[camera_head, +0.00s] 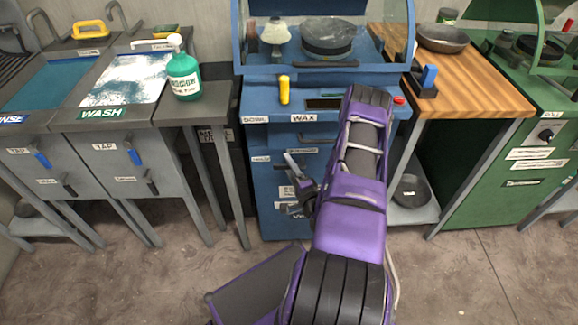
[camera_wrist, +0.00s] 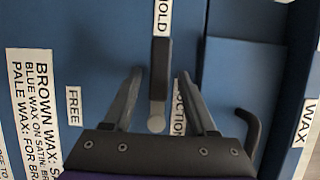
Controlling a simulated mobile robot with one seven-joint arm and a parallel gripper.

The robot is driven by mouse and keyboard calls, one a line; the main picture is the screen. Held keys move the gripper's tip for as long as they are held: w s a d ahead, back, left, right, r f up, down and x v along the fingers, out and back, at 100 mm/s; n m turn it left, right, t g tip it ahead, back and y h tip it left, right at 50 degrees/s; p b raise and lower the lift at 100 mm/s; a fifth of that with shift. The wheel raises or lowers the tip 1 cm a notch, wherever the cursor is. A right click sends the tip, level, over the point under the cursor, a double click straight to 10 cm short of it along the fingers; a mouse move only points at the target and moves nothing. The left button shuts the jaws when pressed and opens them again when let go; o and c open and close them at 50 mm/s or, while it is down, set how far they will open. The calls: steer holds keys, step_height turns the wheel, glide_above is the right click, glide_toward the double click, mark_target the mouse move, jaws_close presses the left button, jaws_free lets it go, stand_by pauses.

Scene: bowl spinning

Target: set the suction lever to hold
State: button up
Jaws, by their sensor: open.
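The suction lever (camera_wrist: 159,72) is a dark bar with a pale round end on the front of the blue wax cabinet (camera_head: 272,190). In the wrist view its dark end points up at the HOLD label (camera_wrist: 162,15), and the FREE label (camera_wrist: 74,106) is off to its left. My gripper (camera_wrist: 160,75) is open, with one finger on each side of the lever and a visible gap to both. The SUCTION label (camera_wrist: 180,108) is partly hidden by the right finger. In the head view my gripper (camera_head: 299,170) is at the cabinet front; the lever cannot be made out there.
A curved dark handle (camera_wrist: 250,128) sticks out right of my gripper. A yellow handle (camera_head: 284,89) and a red button (camera_head: 399,100) sit higher on the cabinet. The wash station (camera_head: 165,115) stands left, and a wooden-topped bench (camera_head: 470,80) stands right.

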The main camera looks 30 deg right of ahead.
steer(key=s+a+p, duration=0.1)
steer(key=s+a, duration=0.1)
steer(key=s, duration=1.5)
steer(key=shift+s+a, duration=0.15)
steer(key=shift+a, duration=0.2)
